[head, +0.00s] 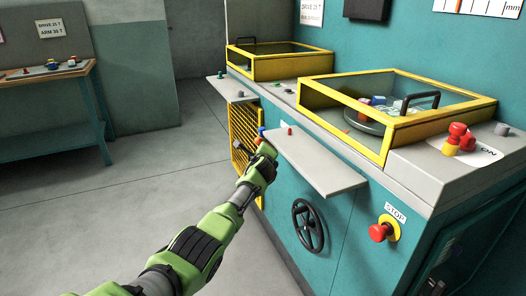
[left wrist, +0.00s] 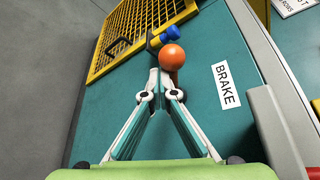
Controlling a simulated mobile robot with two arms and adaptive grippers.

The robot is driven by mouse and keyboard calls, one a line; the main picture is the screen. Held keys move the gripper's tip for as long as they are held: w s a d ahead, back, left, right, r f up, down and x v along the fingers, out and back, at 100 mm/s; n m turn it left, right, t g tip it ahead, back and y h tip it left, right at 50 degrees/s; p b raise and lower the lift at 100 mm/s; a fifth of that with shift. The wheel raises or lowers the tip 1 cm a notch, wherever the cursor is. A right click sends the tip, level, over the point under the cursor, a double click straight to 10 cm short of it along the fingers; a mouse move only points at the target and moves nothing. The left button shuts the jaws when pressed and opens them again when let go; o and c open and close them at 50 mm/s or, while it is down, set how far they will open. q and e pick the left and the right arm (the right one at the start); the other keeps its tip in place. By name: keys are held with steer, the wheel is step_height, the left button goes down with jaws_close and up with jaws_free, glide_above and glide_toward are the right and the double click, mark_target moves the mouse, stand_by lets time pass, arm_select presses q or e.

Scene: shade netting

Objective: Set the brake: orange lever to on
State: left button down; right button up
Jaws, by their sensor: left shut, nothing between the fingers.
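The orange lever's round knob (left wrist: 172,57) shows in the left wrist view, straight ahead of my fingertips. A blue knob (left wrist: 171,35) is just beyond it. A white BRAKE label (left wrist: 226,85) is on the teal panel to the right of the knob. My left gripper (left wrist: 160,82) is shut and empty, its tips close to the orange knob; I cannot tell whether they touch. In the head view my left gripper (head: 266,151) is at the machine's front, left of the grey shelf, and it mostly hides the lever. My right gripper is not in view.
A yellow mesh guard (head: 243,140) is beside the lever. The grey shelf (head: 318,168) juts out right of my gripper, with a black handwheel (head: 308,226) below. A red stop button (head: 380,232) is farther right. Open floor (head: 130,205) lies to the left.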

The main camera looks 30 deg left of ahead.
arm_select(q)
steer(key=shift+a+r, duration=0.2)
steer(key=shift+r, duration=0.45)
steer(key=f+v, duration=0.1)
steer(key=v, duration=1)
steer(key=shift+s+d, duration=0.4)
steer(key=shift+d, duration=0.05)
